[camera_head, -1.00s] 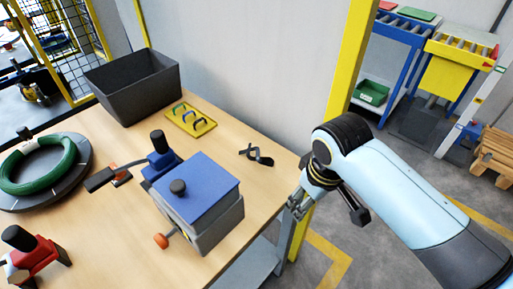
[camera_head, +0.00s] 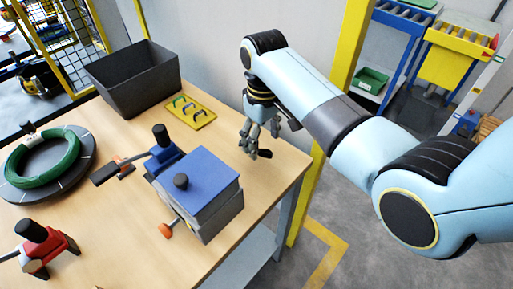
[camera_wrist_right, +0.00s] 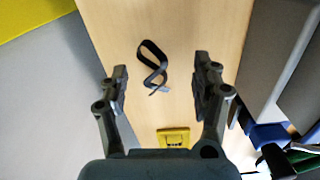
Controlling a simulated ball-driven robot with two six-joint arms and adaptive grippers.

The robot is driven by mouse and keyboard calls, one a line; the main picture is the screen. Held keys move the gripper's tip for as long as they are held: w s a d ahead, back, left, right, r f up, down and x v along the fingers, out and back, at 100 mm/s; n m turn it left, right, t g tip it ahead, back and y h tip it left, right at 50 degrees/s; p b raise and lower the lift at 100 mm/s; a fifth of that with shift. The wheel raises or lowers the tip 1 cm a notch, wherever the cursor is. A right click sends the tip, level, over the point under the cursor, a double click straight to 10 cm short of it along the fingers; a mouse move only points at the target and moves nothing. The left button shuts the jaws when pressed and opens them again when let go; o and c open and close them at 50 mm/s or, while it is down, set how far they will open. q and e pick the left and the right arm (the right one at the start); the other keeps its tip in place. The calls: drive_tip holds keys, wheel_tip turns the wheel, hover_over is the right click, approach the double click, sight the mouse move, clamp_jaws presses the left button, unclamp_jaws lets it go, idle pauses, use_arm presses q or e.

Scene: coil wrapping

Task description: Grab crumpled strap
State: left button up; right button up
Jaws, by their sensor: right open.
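The crumpled strap (camera_wrist_right: 153,68) is a dark, looped band lying on the wooden table. In the right wrist view it lies ahead of the fingertips, between their lines and nearer the left finger. In the head view only a dark end of the strap (camera_head: 265,153) shows; my right gripper hides the rest. My right gripper (camera_head: 252,146) points down over the strap near the table's right edge. Its two fingers stand wide apart and empty in the wrist view (camera_wrist_right: 161,85). My left gripper is not in view.
A blue-lidded grey box (camera_head: 200,187) stands left of the gripper. A green coil (camera_head: 42,158) sits on a round disc at far left. A yellow post (camera_head: 352,45) stands right of the table.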

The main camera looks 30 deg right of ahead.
sight(264, 150)
drive_tip(key=f, duration=0.6)
drive_tip(key=shift+w+d, duration=0.1)
drive_tip(key=shift+d, duration=0.2)
drive_tip(key=shift+r, duration=0.1)
drive_tip(key=c, duration=1)
